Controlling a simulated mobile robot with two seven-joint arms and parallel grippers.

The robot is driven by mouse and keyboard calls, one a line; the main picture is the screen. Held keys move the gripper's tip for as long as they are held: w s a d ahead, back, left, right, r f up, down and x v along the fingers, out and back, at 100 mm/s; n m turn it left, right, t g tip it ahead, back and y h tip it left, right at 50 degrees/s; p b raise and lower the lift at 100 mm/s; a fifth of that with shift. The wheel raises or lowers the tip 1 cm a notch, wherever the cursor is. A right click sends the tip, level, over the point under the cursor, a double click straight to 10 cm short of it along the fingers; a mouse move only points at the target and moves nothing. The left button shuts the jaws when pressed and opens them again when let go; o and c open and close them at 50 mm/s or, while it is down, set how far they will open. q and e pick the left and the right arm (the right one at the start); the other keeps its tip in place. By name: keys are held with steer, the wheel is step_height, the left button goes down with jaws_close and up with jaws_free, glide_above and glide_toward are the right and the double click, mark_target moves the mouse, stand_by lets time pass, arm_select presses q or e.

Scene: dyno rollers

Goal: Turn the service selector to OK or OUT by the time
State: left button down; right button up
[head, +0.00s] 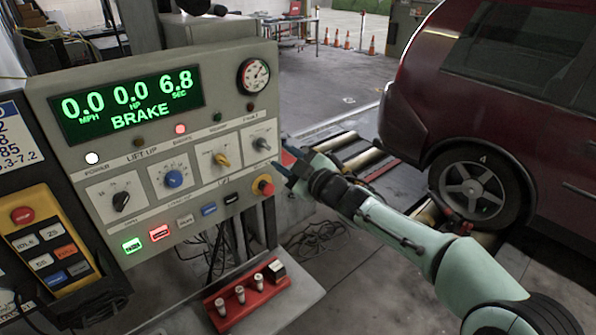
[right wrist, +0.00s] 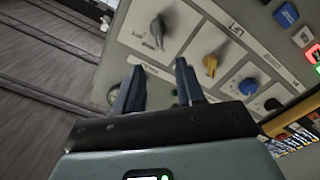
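The control panel (head: 210,130) carries a row of dials: a black knob (head: 121,201), a blue knob (head: 173,179), a yellow knob (head: 221,160) and a grey knob (head: 262,143) at the right end. The small dial labels cannot be read, so I cannot tell which is the service selector. The green display (head: 125,104) reads 0.0 MPH, 0.0 HP, 6.8 SEC and BRAKE. My right gripper (head: 284,166) is open and empty, just right of the grey knob and apart from it. In the right wrist view the grey knob (right wrist: 158,28) lies beyond the spread fingers (right wrist: 157,88). My left gripper is not in view.
A red mushroom button (head: 265,186) juts from the panel below the grey knob. A yellow control box (head: 50,250) is at left. A dark red car (head: 500,100) stands at right near rollers.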

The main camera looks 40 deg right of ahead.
steer(key=s, duration=0.4)
steer(key=shift+s+d, duration=0.1)
steer(key=shift+d, duration=0.1)
stand_by(0.4)
